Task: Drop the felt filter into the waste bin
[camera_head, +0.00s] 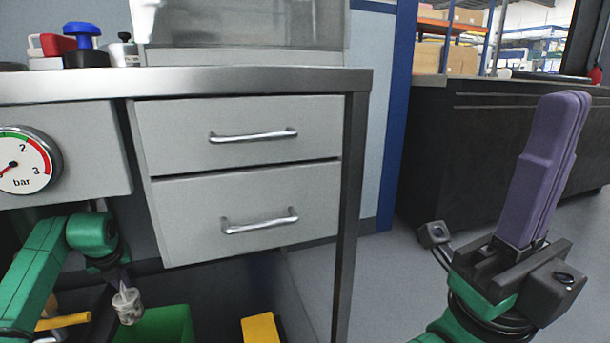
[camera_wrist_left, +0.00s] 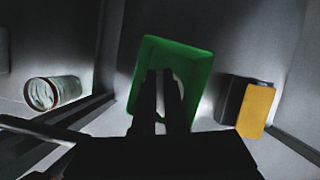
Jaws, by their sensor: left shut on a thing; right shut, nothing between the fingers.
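The felt filter (camera_head: 128,307) is a small whitish cylinder in the head view, hanging at the fingertips of my left gripper (camera_head: 122,284). My left gripper is shut on it, beside and above the open green bin (camera_head: 172,322) at the bottom edge of the head view. In the left wrist view the green bin (camera_wrist_left: 203,68) lies beyond the dark fingers (camera_wrist_left: 160,85), and a pale part of the filter (camera_wrist_left: 177,91) shows between them. The fingers hide part of the bin. My right gripper (camera_head: 562,105) has long purple fingers, shut and empty, pointing up at the right.
A yellow-topped object (camera_head: 260,328) stands right of the bin. A pale cylindrical container (camera_wrist_left: 52,92) is left of the bin in the left wrist view. The workbench (camera_head: 240,83) with drawers (camera_head: 250,195) and a pressure gauge (camera_head: 25,160) overhangs this space. Floor at right is clear.

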